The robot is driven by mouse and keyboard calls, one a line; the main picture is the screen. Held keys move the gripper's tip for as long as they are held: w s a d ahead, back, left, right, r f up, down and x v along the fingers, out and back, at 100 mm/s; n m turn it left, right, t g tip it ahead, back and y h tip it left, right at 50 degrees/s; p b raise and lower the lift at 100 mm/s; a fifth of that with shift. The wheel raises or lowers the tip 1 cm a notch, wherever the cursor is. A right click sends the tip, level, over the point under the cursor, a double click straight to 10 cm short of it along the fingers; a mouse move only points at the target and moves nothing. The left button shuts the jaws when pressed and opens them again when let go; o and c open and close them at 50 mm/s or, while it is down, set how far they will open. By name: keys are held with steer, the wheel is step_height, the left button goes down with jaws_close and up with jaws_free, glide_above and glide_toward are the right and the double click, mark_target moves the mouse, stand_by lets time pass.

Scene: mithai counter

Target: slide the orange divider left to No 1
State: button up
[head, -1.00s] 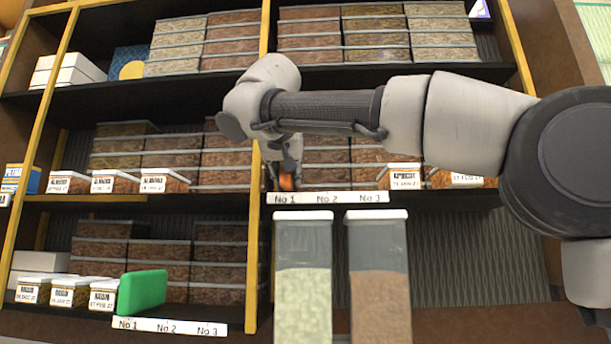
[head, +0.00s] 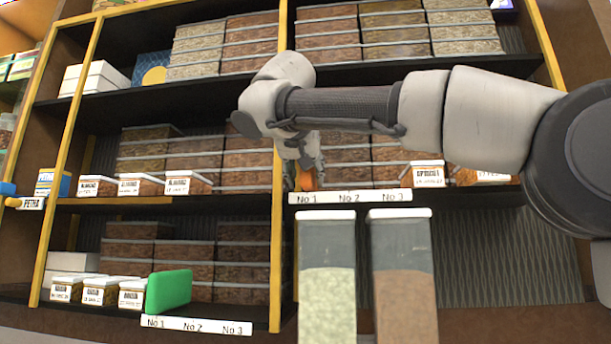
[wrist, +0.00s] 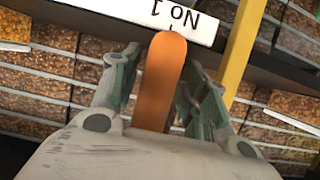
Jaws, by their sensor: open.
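The orange divider (head: 305,178) stands on the middle shelf at the No 1 end of the white label strip (head: 350,197), beside the yellow upright (head: 277,170). In the wrist view the divider (wrist: 163,80) lies between the two fingers, its rounded end at the "No 1" mark on the strip (wrist: 178,18). My gripper (wrist: 160,85) is open, with a finger on each side of the divider. Visible gaps separate the fingers from it. In the head view my gripper (head: 306,172) partly hides the divider.
A green divider (head: 168,291) stands on the lower shelf by another No 1 to No 3 strip (head: 196,326). Small labelled boxes (head: 428,174) stand right on the middle shelf. Two tall containers (head: 327,280) stand in front below.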

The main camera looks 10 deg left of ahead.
steer(key=v, duration=1.1)
steer(key=shift+s, duration=0.15)
steer(key=shift+r, duration=0.1)
